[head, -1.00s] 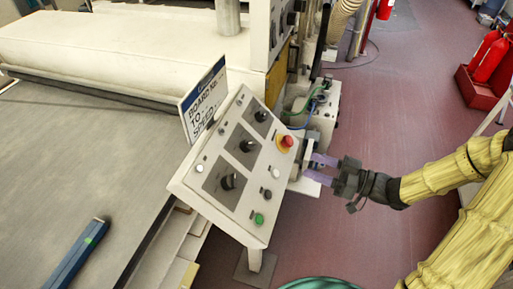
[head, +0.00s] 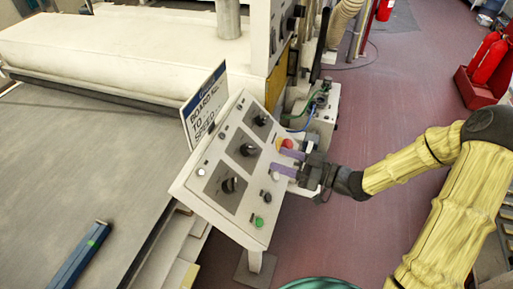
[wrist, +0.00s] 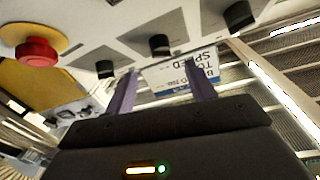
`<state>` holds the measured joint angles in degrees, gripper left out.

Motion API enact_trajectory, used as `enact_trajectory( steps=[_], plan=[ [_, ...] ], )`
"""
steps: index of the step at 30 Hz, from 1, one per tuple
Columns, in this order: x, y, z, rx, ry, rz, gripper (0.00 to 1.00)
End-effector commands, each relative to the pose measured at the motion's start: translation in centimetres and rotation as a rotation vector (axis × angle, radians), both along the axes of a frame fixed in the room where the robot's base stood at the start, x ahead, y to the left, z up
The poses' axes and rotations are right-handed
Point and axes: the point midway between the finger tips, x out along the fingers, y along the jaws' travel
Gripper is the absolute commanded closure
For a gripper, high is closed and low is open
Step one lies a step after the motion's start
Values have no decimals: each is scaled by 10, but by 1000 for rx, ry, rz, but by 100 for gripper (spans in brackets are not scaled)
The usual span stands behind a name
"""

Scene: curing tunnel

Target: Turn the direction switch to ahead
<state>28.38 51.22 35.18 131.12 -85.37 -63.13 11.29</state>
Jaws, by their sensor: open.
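The tilted pale control panel (head: 210,205) carries three black rotary knobs on grey plates: upper (head: 261,119), middle (head: 247,149) and lower (head: 229,184). Their labels are too small to read, so I cannot tell which is the direction switch. In the wrist view, three knobs show along the top: left (wrist: 105,68), middle (wrist: 159,44) and right (wrist: 238,15). My gripper (head: 276,161) is open and empty at the panel's right side, its purple fingers pointing left towards the middle knob. In the wrist view, the spread fingertips (wrist: 160,73) appear apart from the knobs.
A red emergency stop (head: 287,144) on yellow sits close beside my upper finger and is partly hidden. A white button (head: 201,172) and green button (head: 259,220) are on the panel. A sign (head: 205,105) stands behind it. Open floor (head: 375,115) lies to the right.

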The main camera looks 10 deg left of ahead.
Motion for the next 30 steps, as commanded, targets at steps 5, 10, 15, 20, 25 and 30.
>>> enact_trajectory(
  steps=[5,10,15,20,25,30],
  plan=[
    [5,33,2,1,1,5,45],
    [10,62,2,1,0,5,45],
    [14,80,1,-1,0,1,45],
    [15,85,0,-1,-1,0,45],
    [15,85,0,-1,-1,0,45],
    [15,84,0,-1,-1,0,74]
  ],
)
